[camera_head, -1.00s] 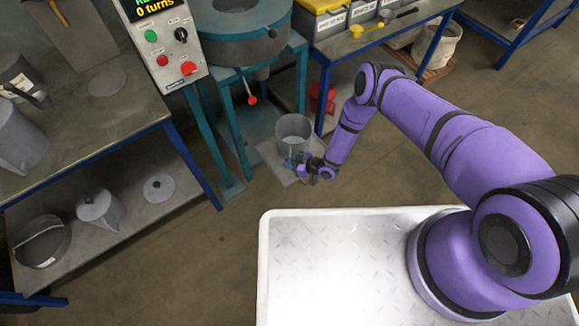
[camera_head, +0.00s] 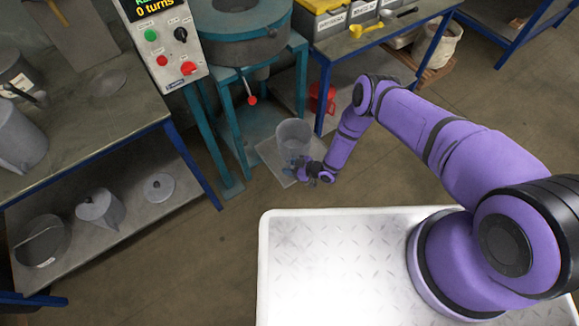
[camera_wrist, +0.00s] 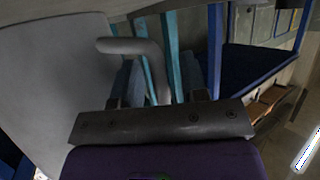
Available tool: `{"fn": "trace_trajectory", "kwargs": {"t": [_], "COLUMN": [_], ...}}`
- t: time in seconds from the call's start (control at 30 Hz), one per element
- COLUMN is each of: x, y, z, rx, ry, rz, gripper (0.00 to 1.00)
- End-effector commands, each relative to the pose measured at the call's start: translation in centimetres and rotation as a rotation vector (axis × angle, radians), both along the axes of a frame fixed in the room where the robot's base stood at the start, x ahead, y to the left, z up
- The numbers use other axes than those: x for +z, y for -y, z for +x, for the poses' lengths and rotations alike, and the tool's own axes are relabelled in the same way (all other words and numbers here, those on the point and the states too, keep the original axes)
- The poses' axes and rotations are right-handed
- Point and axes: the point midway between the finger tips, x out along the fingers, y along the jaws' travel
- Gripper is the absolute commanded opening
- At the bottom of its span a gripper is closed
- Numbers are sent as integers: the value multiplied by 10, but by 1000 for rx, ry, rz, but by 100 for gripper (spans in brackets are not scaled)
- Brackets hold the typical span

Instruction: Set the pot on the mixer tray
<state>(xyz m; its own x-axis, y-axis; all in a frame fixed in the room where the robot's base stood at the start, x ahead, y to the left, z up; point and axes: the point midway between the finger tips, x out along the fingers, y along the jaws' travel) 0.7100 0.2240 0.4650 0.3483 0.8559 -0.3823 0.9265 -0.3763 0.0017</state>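The grey cylindrical pot (camera_head: 294,138) stands upright at the light flat mixer tray (camera_head: 268,153) below the mixer; its base overlaps the tray in the head view, and contact there is hard to tell. My gripper (camera_head: 308,170) is low beside the pot, on its near right side. In the wrist view the pot's wall (camera_wrist: 50,85) fills the left, and its bent handle (camera_wrist: 135,46) comes down between my gripper's fingers (camera_wrist: 158,97). The fingers look apart, with gaps on both sides of the handle.
The mixer (camera_head: 240,35) on its teal stand is behind the pot. Its control box (camera_head: 165,40) reads 0 turns. A right bench (camera_head: 375,40) carries bins and a yellow scoop. Floor is clear between.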

Motion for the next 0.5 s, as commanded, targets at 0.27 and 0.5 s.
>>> {"fn": "trace_trajectory", "kwargs": {"t": [0.27,0.5], "x": [12,31], "y": [24,66], "z": [-9,-26], "rx": [-2,-3], "ry": [-2,-2], "rz": [-1,0], "gripper": [40,40]}}
